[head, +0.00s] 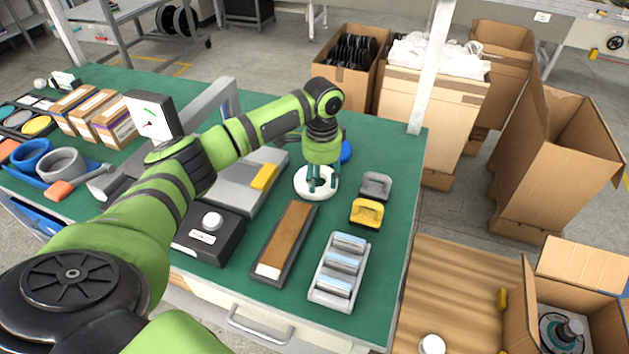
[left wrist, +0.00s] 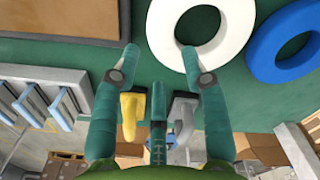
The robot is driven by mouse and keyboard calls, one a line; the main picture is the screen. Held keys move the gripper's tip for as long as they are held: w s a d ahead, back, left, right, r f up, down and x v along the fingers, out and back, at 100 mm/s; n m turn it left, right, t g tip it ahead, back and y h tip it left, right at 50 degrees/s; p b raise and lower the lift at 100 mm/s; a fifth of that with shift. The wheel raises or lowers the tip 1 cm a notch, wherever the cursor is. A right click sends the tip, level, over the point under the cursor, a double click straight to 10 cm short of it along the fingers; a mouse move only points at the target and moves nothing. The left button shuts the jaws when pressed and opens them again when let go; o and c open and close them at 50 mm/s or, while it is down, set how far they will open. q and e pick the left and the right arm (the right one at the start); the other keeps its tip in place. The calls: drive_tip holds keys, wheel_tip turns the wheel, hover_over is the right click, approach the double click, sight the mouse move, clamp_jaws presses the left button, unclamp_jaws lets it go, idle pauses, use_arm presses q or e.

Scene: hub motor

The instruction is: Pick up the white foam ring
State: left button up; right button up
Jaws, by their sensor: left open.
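The white foam ring (head: 302,187) lies flat on the green table, near the middle of its right half. My left gripper (head: 318,184) points down at it, with its teal fingers over the ring in the head view. In the left wrist view the ring (left wrist: 241,32) is at the top centre. My right gripper is not in view.
A blue ring (head: 347,151) lies just behind the white one. Grey (head: 376,184) and yellow (head: 367,212) holders stand to the right. A brown-topped tray (head: 285,240) and a rack of silver blocks (head: 340,270) lie in front. Open cardboard boxes (head: 550,150) stand beyond the table.

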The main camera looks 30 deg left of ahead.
sight(322, 192)
use_arm(q)
drive_tip(key=f, duration=0.3)
drive_tip(key=shift+d+f+p, duration=0.2)
drive_tip(key=shift+f+p, duration=0.05)
drive_tip(key=shift+p, duration=0.05)
drive_tip(key=shift+f, duration=0.3)
drive_tip(key=shift+a+f, duration=0.1)
drive_tip(key=shift+f, duration=0.05)
drive_tip(key=c, duration=0.5)
drive_tip(key=shift+c, duration=0.3)
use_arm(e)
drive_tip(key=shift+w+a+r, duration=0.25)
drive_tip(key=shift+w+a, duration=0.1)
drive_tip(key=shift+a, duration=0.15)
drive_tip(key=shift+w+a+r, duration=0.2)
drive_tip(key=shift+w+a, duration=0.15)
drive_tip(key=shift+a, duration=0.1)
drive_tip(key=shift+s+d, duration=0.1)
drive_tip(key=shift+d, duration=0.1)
